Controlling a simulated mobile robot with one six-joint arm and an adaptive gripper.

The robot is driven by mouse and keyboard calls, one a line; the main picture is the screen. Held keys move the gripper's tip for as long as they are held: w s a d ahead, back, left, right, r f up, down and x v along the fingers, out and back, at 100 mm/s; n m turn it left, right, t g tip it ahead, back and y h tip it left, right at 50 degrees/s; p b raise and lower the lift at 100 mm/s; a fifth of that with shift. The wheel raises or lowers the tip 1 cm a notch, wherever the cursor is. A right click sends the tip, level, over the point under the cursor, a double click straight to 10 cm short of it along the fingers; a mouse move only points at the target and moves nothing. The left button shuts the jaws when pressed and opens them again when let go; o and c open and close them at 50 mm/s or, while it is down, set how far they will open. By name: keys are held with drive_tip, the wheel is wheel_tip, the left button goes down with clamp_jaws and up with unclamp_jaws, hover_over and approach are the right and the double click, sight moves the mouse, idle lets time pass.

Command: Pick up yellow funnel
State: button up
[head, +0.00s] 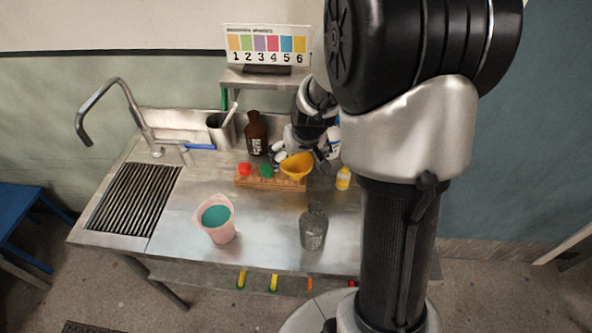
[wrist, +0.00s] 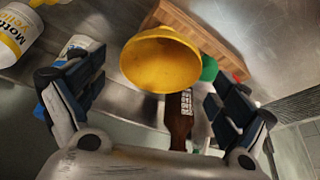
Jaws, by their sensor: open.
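The yellow funnel (head: 297,167) sits with its wide mouth up at the right end of a wooden rack on the steel counter. In the wrist view the funnel (wrist: 160,62) lies ahead of my gripper, between and beyond the two fingers. My gripper (wrist: 152,103) is open and empty, and its dark finger pads stand apart on either side of the funnel. I cannot tell whether a finger touches the funnel there.
The wooden rack (head: 262,182) also holds red and green items (head: 266,171). A pink bucket (head: 222,232) and a grey bottle (head: 313,230) stand in front. A shelf (head: 235,78) hangs above.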

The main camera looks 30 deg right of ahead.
sight(295, 167)
drive_tip(key=b+x, duration=0.1)
drive_tip(key=x, duration=0.2)
drive_tip(key=shift+w+f, duration=0.1)
drive_tip(key=shift+f, duration=0.2)
drive_tip(key=shift+r, duration=0.1)
drive_tip(key=shift+c, duration=0.6)
drive_tip(key=c, duration=0.8)
